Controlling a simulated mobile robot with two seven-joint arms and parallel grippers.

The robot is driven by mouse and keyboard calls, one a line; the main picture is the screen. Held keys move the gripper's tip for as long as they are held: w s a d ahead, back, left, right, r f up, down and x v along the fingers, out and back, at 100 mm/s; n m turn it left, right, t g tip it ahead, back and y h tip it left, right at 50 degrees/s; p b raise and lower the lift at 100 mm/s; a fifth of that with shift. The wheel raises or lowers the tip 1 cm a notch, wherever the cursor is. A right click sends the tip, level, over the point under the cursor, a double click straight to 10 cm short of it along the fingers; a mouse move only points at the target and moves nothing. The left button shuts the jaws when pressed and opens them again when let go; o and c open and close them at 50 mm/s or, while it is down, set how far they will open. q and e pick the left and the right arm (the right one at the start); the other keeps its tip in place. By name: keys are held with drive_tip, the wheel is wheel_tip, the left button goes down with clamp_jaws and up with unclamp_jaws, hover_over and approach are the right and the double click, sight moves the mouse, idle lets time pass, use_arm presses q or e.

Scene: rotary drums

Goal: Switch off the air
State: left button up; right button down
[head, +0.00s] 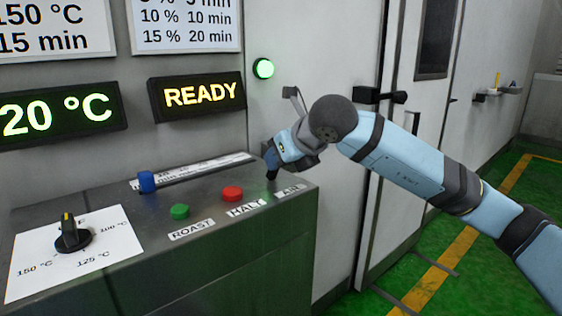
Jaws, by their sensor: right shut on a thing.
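My right gripper (271,168) reaches down to the back right corner of the grey control panel (140,225), just behind the label AIR (290,190). It is shut on the air switch, which its fingers hide almost wholly, so I cannot tell the switch's position. A green lamp (263,68) glows on the wall above. My left gripper is not in view.
A green ROAST button (180,211) and a red HALT button (232,194) stand left of the gripper. Further left are a blue slider knob (147,181) and a black temperature dial (71,233). A lit sign (200,95) reads READY; a display (57,114) shows 20 °C.

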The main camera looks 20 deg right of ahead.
drive_tip(key=shift+r, duration=0.1)
drive_tip(key=c, duration=0.8)
unclamp_jaws()
drive_tip(key=shift+o, duration=0.2)
drive_tip(key=shift+s+d+r, duration=0.1)
drive_tip(key=shift+s+r, duration=0.1)
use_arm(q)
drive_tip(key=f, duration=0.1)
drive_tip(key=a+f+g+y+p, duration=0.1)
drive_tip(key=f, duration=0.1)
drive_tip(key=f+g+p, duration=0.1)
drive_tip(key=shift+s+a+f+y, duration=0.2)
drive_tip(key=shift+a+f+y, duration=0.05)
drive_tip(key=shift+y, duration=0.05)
use_arm(e)
drive_tip(key=v, duration=1.3)
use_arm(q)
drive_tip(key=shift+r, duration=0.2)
